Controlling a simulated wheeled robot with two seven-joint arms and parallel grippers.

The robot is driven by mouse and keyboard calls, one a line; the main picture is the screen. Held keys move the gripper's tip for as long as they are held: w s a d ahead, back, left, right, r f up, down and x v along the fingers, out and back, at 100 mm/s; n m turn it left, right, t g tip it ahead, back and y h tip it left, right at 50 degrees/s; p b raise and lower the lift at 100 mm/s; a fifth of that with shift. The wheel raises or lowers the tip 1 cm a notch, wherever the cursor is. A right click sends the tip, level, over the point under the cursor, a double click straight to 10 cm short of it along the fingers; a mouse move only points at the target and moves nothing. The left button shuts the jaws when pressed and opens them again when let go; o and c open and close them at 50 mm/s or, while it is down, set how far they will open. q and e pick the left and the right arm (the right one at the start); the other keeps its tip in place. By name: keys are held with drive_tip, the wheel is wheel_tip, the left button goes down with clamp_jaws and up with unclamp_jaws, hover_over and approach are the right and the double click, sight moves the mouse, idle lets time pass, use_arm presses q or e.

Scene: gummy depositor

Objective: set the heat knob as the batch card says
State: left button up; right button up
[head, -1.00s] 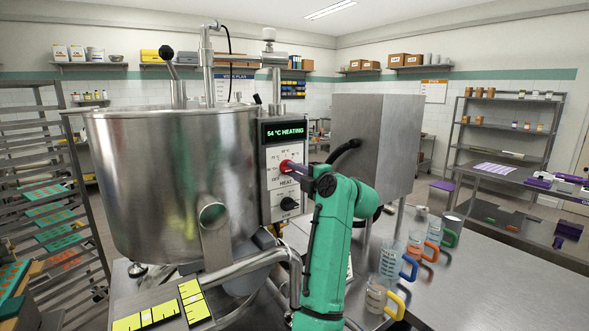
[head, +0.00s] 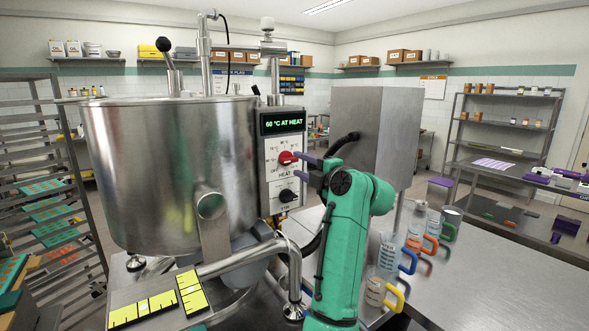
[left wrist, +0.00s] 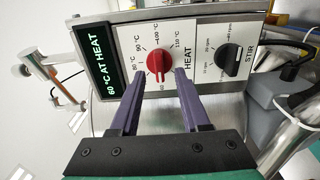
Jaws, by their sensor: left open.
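The red heat knob (head: 287,158) is on the white control panel (head: 270,188) of the steel kettle. The green display (head: 283,122) above reads "60 °C AT HEAT". In the left wrist view the red knob (left wrist: 159,67) sits amid temperature marks; I cannot tell surely which mark its pointer meets. My left gripper (head: 303,162) is in front of the panel. Its purple fingers (left wrist: 159,75) are open, one to each side of the knob in the picture, and hold nothing. I see no card that I can read as the batch card. My right gripper is not in view.
A black stir knob (head: 287,195) sits below the heat knob. The steel kettle (head: 165,180) stands left of the panel. Jugs with coloured handles (head: 385,260) stand on the steel table (head: 480,275) at right. A tray rack (head: 45,200) is at far left.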

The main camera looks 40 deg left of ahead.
use_arm(q)
drive_tip(key=b+v, duration=0.3)
drive_tip(key=v, duration=0.8)
drive_tip(key=shift+d, duration=0.2)
